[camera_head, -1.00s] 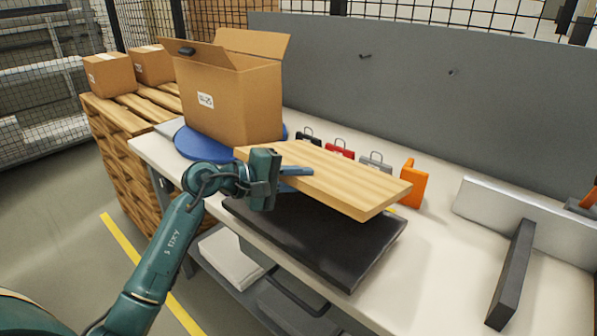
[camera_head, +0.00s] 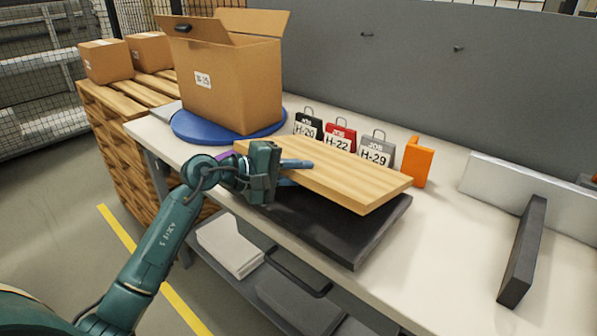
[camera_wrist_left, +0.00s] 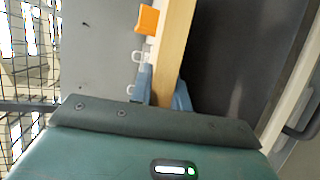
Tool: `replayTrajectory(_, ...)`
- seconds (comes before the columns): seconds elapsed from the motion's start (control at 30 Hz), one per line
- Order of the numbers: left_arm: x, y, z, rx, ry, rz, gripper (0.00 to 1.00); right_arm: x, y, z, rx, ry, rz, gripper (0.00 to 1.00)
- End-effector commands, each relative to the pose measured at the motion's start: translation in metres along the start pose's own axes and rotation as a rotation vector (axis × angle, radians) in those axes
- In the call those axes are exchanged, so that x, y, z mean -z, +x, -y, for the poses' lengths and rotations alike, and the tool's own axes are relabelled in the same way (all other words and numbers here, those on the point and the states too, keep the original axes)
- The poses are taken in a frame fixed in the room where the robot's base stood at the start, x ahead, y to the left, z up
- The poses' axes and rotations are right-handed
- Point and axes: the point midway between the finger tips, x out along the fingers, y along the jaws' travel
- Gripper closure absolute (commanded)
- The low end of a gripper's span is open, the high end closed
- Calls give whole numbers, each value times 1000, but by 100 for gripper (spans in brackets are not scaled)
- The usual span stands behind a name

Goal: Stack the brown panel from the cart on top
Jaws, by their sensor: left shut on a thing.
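The brown panel (camera_head: 335,175), a light wood-grained board, is over a black panel (camera_head: 330,235) on the workbench, roughly level. My left gripper (camera_head: 292,168) is shut on the brown panel's left end, with blue fingers on its faces. In the left wrist view the fingers (camera_wrist_left: 164,92) grip the brown panel (camera_wrist_left: 175,45) edge-on, and the black panel (camera_wrist_left: 235,50) lies beside it in the picture. I cannot tell whether the brown panel touches the black one. My right gripper is not in view.
An open cardboard box (camera_head: 230,85) stands on a blue disc (camera_head: 185,128). Job tags (camera_head: 340,140) and an orange block (camera_head: 417,162) stand behind the panels. A dark upright bar (camera_head: 522,255) and a pale rail (camera_head: 540,200) are at right, with clear bench (camera_head: 445,240) between.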

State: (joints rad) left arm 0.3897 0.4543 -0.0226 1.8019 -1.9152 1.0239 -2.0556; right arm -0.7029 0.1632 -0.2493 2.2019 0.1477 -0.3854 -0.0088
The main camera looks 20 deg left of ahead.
Motion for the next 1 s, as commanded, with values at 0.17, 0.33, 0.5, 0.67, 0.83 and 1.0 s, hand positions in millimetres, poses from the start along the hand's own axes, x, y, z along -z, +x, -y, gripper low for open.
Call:
replayTrajectory(0.17, 0, -1, -6, -13, 6, -2, 76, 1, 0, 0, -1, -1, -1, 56)
replayTrajectory(0.33, 0, -1, -4, -10, 4, -2, 62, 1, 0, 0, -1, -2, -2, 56)
replayTrajectory(0.5, 0, -1, -4, -8, 3, -1, 56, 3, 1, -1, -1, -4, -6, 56)
replayTrajectory(0.67, 0, 0, 3, 6, -3, 0, 56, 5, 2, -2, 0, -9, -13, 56)
replayTrajectory(0.83, 2, -33, 7, 6, 6, -6, 56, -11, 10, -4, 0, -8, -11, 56)
replayTrajectory(1.0, 1, -66, 4, 2, 4, -3, 56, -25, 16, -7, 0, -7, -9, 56)
